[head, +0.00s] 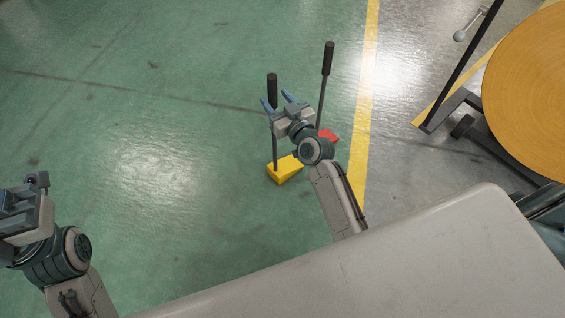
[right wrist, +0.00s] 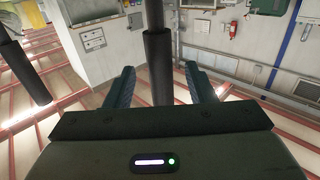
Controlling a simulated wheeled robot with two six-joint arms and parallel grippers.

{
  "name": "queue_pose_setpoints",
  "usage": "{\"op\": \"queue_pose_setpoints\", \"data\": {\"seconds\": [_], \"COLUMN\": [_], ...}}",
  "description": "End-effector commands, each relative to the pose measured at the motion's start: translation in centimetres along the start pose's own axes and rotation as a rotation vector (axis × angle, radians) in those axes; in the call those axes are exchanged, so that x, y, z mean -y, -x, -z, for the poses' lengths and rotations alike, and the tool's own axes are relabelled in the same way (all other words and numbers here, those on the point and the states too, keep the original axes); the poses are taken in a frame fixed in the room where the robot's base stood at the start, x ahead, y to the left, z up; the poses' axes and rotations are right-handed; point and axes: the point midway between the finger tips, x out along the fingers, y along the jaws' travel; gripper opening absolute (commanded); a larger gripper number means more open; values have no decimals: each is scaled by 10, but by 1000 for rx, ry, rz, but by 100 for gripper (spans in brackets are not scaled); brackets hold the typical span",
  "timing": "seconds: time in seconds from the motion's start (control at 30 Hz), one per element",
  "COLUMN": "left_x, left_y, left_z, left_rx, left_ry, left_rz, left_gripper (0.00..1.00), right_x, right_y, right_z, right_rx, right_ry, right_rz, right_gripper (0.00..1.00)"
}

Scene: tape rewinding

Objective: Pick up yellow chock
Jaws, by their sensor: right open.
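The yellow chock (head: 284,171) sits on the green floor, with a thin upright rod ending in a black grip (head: 272,88). My right gripper (head: 278,101) is open beside the upper rod, its fingers pointing away from me. In the right wrist view, a black grip (right wrist: 158,65) stands between the two open fingers (right wrist: 158,88), with gaps on both sides. It appears to be the yellow chock's handle. My left gripper (head: 22,205) is at the left edge of the head view, and its jaw opening is unclear.
A red chock (head: 328,136) with its own black-gripped handle (head: 328,58) stands just right of the yellow one. That second handle seems to show at left in the right wrist view (right wrist: 30,72). A large orange-yellow disc (head: 530,90) on a dark frame is at right. Floor at left is clear.

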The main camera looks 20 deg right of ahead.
Motion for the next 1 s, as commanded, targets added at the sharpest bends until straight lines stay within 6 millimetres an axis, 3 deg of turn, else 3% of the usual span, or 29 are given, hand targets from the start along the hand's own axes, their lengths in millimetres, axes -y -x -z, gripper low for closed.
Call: {"op": "queue_pose_setpoints", "data": {"seconds": [0.2,0.47,0.73,1.0], "left_x": [0,0,0,0], "left_y": [3,2,2,2], "left_z": [0,0,0,0], "left_rx": [-5,-5,-4,-4], "left_ry": [-3,-3,-3,-3], "left_rz": [3,3,4,5], "left_gripper": [43,43,43,43], "right_x": [1,1,0,0], "right_y": [-26,-29,-28,-28], "right_z": [-1,-1,-1,-1], "right_rx": [0,1,1,1], "right_ry": [-1,-1,-1,0], "right_rz": [0,-1,-1,-1], "right_gripper": [50,50,0,0]}}
